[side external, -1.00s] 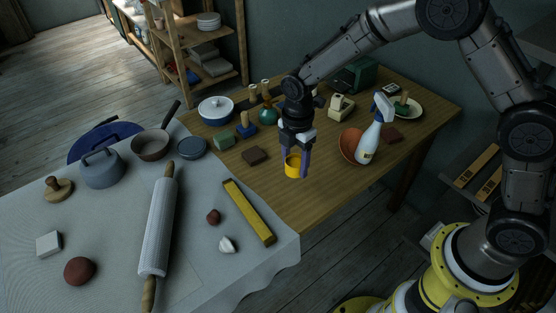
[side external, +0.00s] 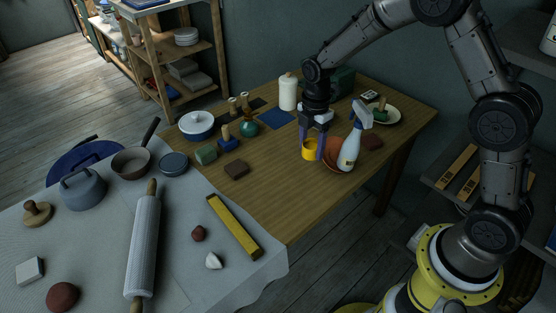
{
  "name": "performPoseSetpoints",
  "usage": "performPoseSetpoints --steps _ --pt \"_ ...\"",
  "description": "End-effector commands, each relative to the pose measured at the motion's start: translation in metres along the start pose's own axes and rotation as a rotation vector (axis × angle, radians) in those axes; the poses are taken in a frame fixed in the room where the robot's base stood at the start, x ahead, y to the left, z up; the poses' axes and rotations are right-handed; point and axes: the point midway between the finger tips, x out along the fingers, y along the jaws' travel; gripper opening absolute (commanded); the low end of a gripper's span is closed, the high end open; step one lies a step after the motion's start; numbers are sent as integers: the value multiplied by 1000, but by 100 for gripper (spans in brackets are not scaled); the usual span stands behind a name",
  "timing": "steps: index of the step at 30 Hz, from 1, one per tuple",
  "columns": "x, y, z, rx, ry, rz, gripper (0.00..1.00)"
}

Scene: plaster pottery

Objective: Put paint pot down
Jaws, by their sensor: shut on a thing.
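The paint pot (side external: 309,151) is a small yellow cup, held upright between the purple fingers of my gripper (side external: 311,146). My gripper points straight down and is shut on the pot. The pot is over the wooden table (side external: 270,205), just left of the spray bottle. I cannot tell whether its base touches the tabletop.
A white bottle (side external: 288,92) stands behind. The table's front part is clear. A rolling pin (side external: 143,245) lies on the cloth.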

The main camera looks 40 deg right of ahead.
Motion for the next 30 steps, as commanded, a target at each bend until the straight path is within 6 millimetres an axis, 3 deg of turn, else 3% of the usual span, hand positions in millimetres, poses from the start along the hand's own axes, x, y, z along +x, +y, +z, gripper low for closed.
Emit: performPoseSetpoints --steps 13,18,23,30 --pt "38 85 2 1 0 2 4" --pt "66 107 2 1 0 0 4" --pt "84 122 3 1 0 0 4" --pt "93 131 3 1 0 1 4"
